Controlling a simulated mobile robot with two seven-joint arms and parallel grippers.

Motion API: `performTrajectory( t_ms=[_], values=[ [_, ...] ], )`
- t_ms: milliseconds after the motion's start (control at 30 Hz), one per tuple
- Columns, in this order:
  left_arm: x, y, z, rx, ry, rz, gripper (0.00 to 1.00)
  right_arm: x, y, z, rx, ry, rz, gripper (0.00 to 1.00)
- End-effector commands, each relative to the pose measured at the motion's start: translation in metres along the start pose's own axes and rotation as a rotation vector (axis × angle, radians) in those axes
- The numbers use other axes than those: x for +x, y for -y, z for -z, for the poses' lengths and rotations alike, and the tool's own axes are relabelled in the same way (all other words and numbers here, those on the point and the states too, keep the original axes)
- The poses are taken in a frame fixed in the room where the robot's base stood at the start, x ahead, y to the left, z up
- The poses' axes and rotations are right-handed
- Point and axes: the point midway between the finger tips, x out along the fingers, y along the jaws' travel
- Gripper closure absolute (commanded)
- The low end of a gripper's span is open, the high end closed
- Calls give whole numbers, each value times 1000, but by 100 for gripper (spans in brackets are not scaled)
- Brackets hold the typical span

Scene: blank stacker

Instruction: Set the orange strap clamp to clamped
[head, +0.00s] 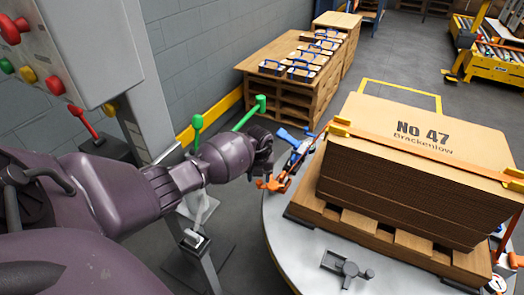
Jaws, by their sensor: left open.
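The orange strap clamp (274,184) is at the left edge of the round grey platform, beside the stack of brown blanks. An orange strap (410,149) runs across the top of the stack. My left arm comes in from the left, and its dark purple gripper (264,163) is just above the clamp, open and with nothing seen in it. The fingers are small and partly hidden by the wrist, so I cannot tell whether they touch the clamp. The clamp's lever position is not clear. My right gripper is not in view.
The stack (440,195) sits on a wooden pallet (395,240) on the platform (290,245). A blue clamp-like part (291,139) lies just behind the orange clamp. Green-knobbed levers (197,124) and a button panel (70,45) stand near my left arm. A wooden bench (268,95) is behind.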

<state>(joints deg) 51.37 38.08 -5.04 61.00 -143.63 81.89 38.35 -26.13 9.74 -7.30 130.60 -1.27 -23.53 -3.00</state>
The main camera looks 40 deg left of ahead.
Motion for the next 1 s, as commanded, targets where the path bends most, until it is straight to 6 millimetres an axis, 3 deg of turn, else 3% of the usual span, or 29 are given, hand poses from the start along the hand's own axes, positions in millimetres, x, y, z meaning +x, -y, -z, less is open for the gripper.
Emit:
performTrajectory(
  t_ms=[33, 133, 533, 867, 1000],
  values=[
    [10, 0, 1, 0, -5, -3, 48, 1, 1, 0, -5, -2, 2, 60],
    [16, 0, 1, 1, -3, 0, 48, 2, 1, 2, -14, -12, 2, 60],
    [18, 1, -1, 1, 2, 3, 48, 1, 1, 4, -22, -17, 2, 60],
    [18, 1, 0, 1, 2, 2, 97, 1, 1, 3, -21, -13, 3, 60],
    [19, 0, -1, 6, 2, 2, 98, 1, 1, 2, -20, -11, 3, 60]
  ],
)
